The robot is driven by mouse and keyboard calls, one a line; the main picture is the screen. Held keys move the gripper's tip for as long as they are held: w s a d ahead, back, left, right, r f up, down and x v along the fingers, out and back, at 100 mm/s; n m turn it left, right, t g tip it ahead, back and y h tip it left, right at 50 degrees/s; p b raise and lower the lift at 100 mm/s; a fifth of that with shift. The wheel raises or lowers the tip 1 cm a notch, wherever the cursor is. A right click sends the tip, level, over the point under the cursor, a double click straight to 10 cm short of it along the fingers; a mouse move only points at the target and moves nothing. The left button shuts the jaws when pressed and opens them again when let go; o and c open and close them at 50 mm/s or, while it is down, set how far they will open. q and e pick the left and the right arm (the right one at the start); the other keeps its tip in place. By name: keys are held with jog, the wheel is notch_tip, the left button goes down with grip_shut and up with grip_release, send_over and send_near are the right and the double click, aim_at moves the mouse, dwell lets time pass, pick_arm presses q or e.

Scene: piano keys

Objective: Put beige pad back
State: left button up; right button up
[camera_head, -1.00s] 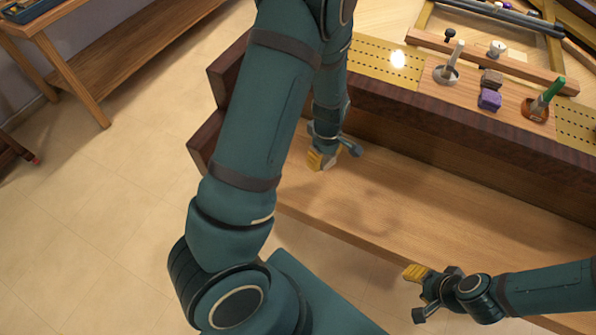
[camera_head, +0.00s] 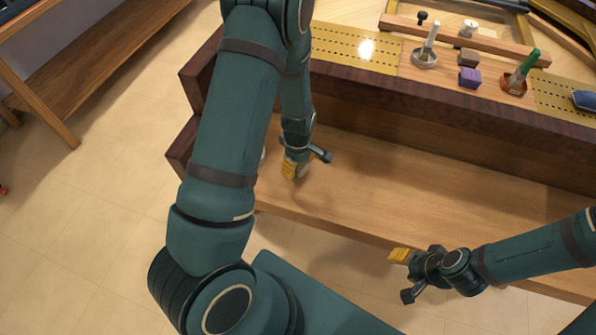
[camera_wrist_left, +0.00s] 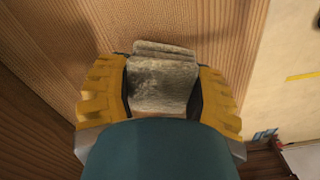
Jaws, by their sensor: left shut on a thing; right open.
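The beige pad (camera_wrist_left: 163,82), a small worn greyish-beige block with a layered end, sits between the two yellow-padded fingers of my left gripper (camera_wrist_left: 163,95) in the left wrist view. The fingers are shut on its sides. In the head view my left gripper (camera_head: 291,169) points down over the left part of the light wooden ledge (camera_head: 400,195); the pad is mostly hidden there. I cannot tell whether the pad touches the ledge. My right gripper (camera_head: 400,276) is open and empty, near the ledge's front edge.
Above the ledge, a wooden strip holds a purple block (camera_head: 469,78), a brown block (camera_head: 470,57), a pale-handled tool in a cup (camera_head: 425,57) and a green-handled tool (camera_head: 526,66). Perforated gold plates (camera_head: 340,45) flank it. The ledge's middle is clear.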

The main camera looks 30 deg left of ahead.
aim_at(298, 171)
pick_arm(q)
jog(key=shift+f+b, duration=0.35)
jog(key=shift+f, duration=1.25)
jog(key=shift+f, duration=0.15)
jog(key=o, duration=1.1)
jog(key=shift+o, duration=0.2)
notch_tip(298, 171, up, 12)
jog(key=p, duration=0.3)
jog(key=shift+p, duration=0.3)
jog(key=s+d+f+m, duration=0.2)
jog(key=d, duration=0.1)
jog(key=s+d+f+m+h, duration=0.1)
jog(key=s+d+f+m, duration=0.1)
jog(key=d+m, duration=0.1)
jog(key=s+d+f+m+h, duration=0.1)
jog(key=s+d+f+m, duration=0.1)
jog(key=d+f+m, duration=0.1)
jog(key=shift+d+t, duration=0.3)
jog(key=s+d+m, duration=0.1)
jog(key=d+m, duration=0.1)
jog(key=s+d+m+h, duration=0.1)
jog(key=s+d+m, duration=0.1)
jog(key=d, duration=0.1)
jog(key=s+d+m+t+h, duration=0.1)
jog(key=d+m, duration=0.1)
jog(key=d, duration=0.1)
jog(key=shift+s+f+m, duration=0.3)
jog(key=shift+f, duration=0.05)
